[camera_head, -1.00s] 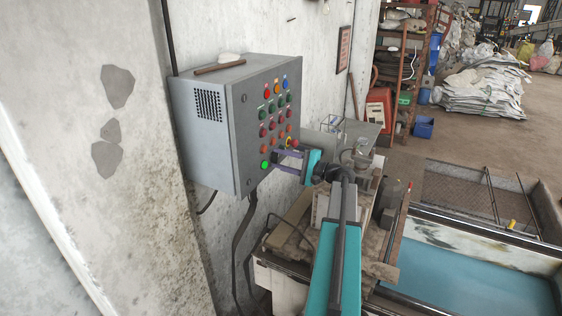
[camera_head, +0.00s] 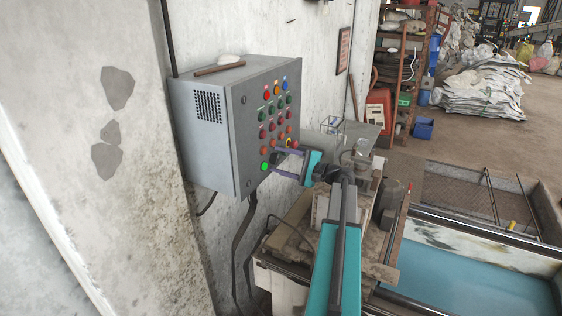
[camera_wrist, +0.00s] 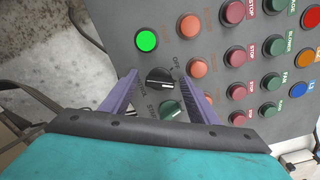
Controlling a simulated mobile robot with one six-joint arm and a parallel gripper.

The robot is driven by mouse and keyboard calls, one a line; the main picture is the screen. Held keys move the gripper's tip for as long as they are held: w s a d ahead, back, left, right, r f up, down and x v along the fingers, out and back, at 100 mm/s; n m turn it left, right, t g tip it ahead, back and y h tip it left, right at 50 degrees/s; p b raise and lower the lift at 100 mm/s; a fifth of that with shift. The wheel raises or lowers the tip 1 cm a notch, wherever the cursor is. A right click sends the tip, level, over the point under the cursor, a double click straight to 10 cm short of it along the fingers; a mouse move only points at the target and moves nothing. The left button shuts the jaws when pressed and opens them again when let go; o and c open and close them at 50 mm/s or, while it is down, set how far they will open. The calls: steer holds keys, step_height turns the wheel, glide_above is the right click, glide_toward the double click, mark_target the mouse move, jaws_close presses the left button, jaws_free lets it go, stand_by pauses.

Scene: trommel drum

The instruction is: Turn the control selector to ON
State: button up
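The black control selector knob (camera_wrist: 160,78) sits on the grey panel face in the wrist view, with a pale pointer mark on its bar. Lettering is printed around it, partly too small to read. My gripper (camera_wrist: 160,84) is open, its two purple fingers on either side of the knob with a visible gap to each. I cannot tell whether the tips reach the knob's depth. In the head view my gripper (camera_head: 274,160) is at the lower part of the control box (camera_head: 208,140), and its fingers hide the knob there.
A lit green lamp (camera_wrist: 147,41) is above the knob, and a dark green knob or button (camera_wrist: 171,110) lies below it. Red and orange buttons (camera_wrist: 196,68) are close to the right finger. A concrete wall (camera_head: 130,200) is left of the box, machinery (camera_head: 300,225) below right.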

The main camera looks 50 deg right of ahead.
steer(key=shift+s, duration=0.15)
steer(key=b+v, duration=0.4)
steer(key=v, duration=0.9)
steer(key=shift+s, duration=0.25)
steer(key=shift+d, duration=0.1)
